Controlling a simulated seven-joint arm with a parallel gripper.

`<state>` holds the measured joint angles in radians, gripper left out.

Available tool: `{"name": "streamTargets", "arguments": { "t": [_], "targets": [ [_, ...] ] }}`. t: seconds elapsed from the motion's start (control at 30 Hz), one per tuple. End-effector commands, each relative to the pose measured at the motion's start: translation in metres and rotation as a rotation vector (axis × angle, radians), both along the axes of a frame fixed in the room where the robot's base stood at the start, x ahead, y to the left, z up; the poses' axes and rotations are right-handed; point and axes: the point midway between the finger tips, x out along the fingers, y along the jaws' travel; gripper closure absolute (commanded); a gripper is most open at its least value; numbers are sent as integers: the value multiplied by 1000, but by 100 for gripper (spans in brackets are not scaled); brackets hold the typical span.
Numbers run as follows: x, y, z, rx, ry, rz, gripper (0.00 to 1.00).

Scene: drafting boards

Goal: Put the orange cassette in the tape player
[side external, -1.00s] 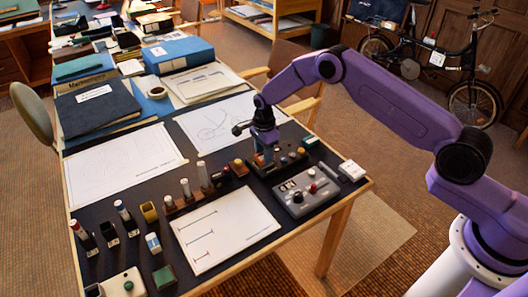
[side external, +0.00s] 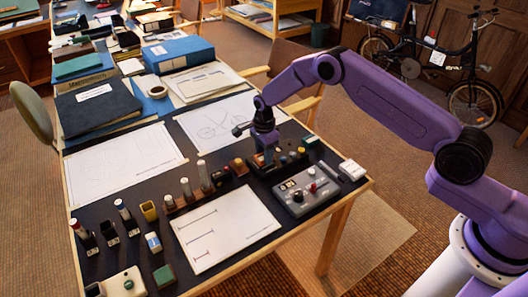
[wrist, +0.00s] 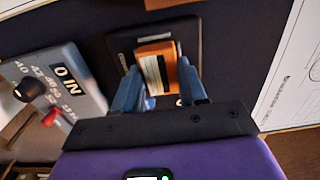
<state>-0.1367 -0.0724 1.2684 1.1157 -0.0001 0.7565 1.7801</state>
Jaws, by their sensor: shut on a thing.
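In the wrist view, the orange cassette (wrist: 146,49) with a pale and dark label sits between the two blue fingers of my gripper (wrist: 164,82). The fingers are shut on its sides. A dark, flat, round-cornered piece (wrist: 190,32) lies behind the cassette; I cannot tell whether it is the tape player, or whether the cassette touches it. In the side view, my gripper (side external: 269,156) points down over the dark tray area at the right part of the board.
A grey control box (side external: 307,196) with a knob and red switch stands just in front of the gripper; it also shows in the wrist view (wrist: 60,90). A white box (side external: 352,169) is to the right. Upright tubes (side external: 186,189) stand left. White sheets (side external: 226,228) lie flat.

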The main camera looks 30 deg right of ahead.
Motion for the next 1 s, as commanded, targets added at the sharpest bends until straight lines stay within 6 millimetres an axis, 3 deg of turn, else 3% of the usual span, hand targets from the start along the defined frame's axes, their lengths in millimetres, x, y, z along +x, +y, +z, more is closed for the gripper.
{"name": "streamTargets", "arguments": {
  "t": [0.87, 0.9, 0.97, 1.0],
  "targets": [
    [0, 0, -4, 0, 0, 0, 88],
    [0, 0, -4, 0, 0, 0, 45],
    [0, 0, -4, 0, 0, 0, 29],
    [0, 0, -4, 0, 0, 0, 29]
  ]
}}
